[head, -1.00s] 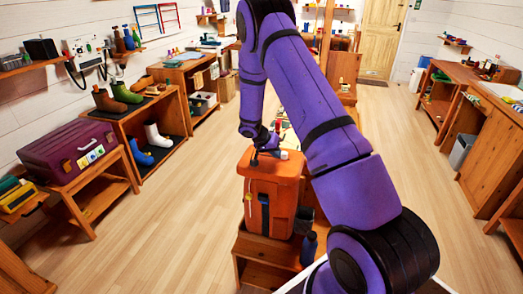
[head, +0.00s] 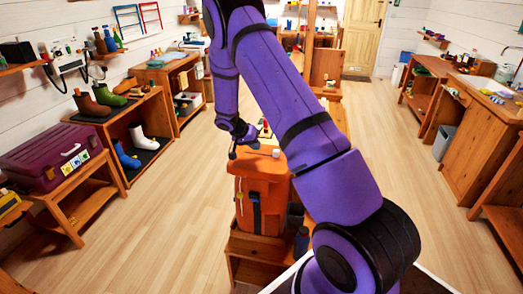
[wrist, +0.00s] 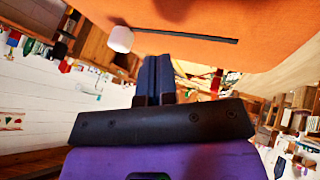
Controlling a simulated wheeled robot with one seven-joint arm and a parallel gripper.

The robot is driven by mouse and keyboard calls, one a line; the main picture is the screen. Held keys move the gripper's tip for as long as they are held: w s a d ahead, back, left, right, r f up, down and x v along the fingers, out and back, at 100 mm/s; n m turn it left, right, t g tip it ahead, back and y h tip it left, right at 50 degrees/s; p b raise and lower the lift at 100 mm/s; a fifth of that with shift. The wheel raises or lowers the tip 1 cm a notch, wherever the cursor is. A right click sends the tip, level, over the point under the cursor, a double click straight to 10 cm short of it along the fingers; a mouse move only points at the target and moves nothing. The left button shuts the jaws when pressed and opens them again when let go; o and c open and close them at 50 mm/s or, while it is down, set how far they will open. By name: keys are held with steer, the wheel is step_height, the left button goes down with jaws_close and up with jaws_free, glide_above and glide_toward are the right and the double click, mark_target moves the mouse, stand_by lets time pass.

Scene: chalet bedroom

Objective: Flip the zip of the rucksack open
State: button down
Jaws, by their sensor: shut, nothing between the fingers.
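The orange rucksack (head: 265,190) stands upright on a low wooden stand in the head view. Its top fills the upper right of the wrist view (wrist: 265,55). A thin dark strip (wrist: 190,36), which looks like the zip, runs along that top. A small white block (wrist: 120,39), perhaps the zip's pull, sits at one end of the strip and also shows in the head view (head: 276,153). My gripper (wrist: 158,60) is shut and empty, its fingertips pointing at the rucksack's top near the strip. In the head view my gripper (head: 233,153) is at the rucksack's upper left edge. Contact cannot be told.
The wooden stand (head: 250,247) also holds a dark bottle (head: 302,243) beside the rucksack. A purple case (head: 50,155) and a boot shelf (head: 110,125) line the left. Benches (head: 490,150) stand on the right. Floor is open on both sides.

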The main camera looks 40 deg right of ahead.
steer(key=v, duration=0.7)
steer(key=shift+w+a, duration=0.1)
steer(key=s+a+r+n+t+y, duration=0.1)
steer(key=s+a+r+n, duration=0.15)
steer(key=s+r, duration=0.4)
steer(key=s+a+r+n+t+y, duration=0.1)
steer(key=s+a+r, duration=0.25)
steer(key=r, duration=0.65)
steer(key=s+a+r+n+t+y, duration=0.15)
steer(key=s+a+r, duration=0.25)
steer(key=r, duration=0.4)
steer(key=s+a+r+n+t+y, duration=0.1)
steer(key=s+a+r+n, duration=0.1)
steer(key=s, duration=0.6)
steer(key=s+a+r+n+t+y, duration=0.1)
steer(key=s+a+r+n, duration=0.1)
steer(key=s, duration=0.6)
steer(key=s+a+r+n+t+y, duration=0.1)
steer(key=s+a+r+n, duration=0.1)
steer(key=s+a, duration=0.3)
steer(key=s+r, duration=0.1)
steer(key=s, duration=0.2)
steer(key=shift+r+n+y, duration=0.2)
steer(key=shift+n+y, duration=0.15)
steer(key=shift+n, duration=0.05)
